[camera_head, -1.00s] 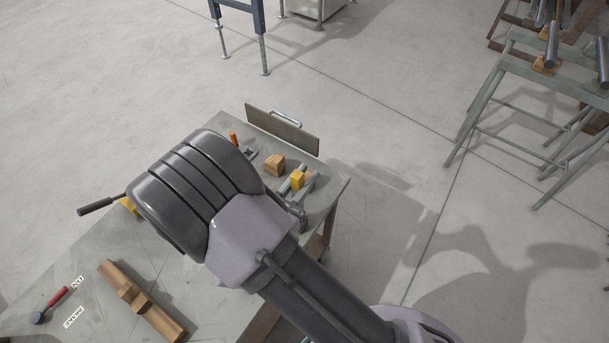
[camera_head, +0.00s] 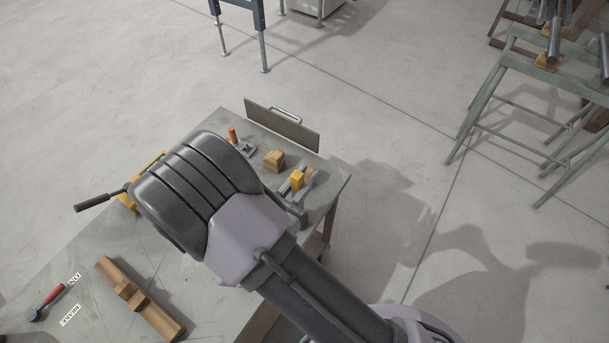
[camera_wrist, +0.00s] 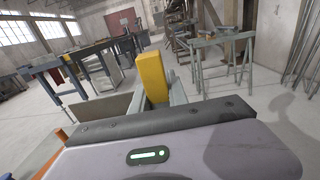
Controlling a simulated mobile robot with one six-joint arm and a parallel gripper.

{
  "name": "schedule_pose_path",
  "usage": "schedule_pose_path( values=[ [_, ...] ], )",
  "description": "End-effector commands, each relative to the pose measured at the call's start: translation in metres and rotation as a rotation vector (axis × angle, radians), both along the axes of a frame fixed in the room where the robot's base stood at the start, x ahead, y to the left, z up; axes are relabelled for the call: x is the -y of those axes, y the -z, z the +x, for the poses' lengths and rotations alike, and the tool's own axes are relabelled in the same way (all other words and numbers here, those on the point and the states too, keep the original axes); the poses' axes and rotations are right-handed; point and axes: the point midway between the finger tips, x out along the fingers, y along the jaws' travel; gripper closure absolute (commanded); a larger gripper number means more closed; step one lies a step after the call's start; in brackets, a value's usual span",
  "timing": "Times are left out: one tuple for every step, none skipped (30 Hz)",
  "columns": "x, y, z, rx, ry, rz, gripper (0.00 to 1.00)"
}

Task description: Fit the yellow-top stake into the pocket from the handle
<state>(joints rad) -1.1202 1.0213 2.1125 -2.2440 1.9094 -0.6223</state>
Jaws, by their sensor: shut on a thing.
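The yellow-top stake (camera_head: 297,180) shows as a yellow block near the right end of the grey table (camera_head: 202,128). In the wrist view it stands beyond the palm as a tall yellow block (camera_wrist: 153,76), between my grey fingers. My gripper (camera_head: 299,185) is shut on it. The stake's lower part is hidden. A black-handled lever (camera_head: 95,201) with a yellow bracket (camera_head: 155,163) shows at the left, partly behind my arm. An orange handle (camera_head: 232,134) stands on a small grey fitting (camera_head: 245,149). I cannot make out the pocket.
A wooden block (camera_head: 273,161) sits just left of the stake. An upright board with a metal handle (camera_head: 285,128) lines the table's far edge. A wooden beam (camera_head: 140,300), a red-handled tool (camera_head: 50,296) and white labels lie at the left front.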

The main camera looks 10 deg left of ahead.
Motion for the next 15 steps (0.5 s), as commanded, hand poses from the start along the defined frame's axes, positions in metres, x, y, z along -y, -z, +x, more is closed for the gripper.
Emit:
schedule_pose_path(
  values=[
    [0.0, 0.002, 0.0, 0.0, 0.0, 0.0, 1.0],
    [0.0, 0.003, 0.0, 0.0, 0.0, 0.0, 1.0],
    [0.0, 0.004, 0.0, 0.0, 0.0, 0.0, 1.0],
    [0.0, 0.004, 0.0, 0.0, 0.0, 0.0, 1.0],
    [0.0, 0.005, 0.0, 0.0, 0.0, 0.0, 1.0],
    [0.0, 0.006, 0.0, 0.0, 0.0, 0.0, 1.0],
    [0.0, 0.007, 0.0, 0.0, 0.0, 0.0, 1.0],
    [0.0, 0.008, 0.0, 0.0, 0.0, 0.0, 1.0],
    [0.0, 0.009, 0.0, 0.0, 0.0, 0.0, 1.0],
    [0.0, 0.01, 0.0, 0.0, 0.0, 0.0, 1.0],
    [0.0, 0.01, 0.0, 0.0, 0.0, -0.001, 1.0],
    [0.0, 0.011, 0.0, 0.0, 0.0, -0.001, 1.0],
    [0.0, 0.012, 0.0, 0.0, 0.0, -0.001, 1.0],
    [0.0, 0.013, 0.0, 0.0, 0.0, -0.001, 1.0],
    [0.0, 0.014, 0.0, 0.0, 0.0, -0.001, 1.0]
  ],
)
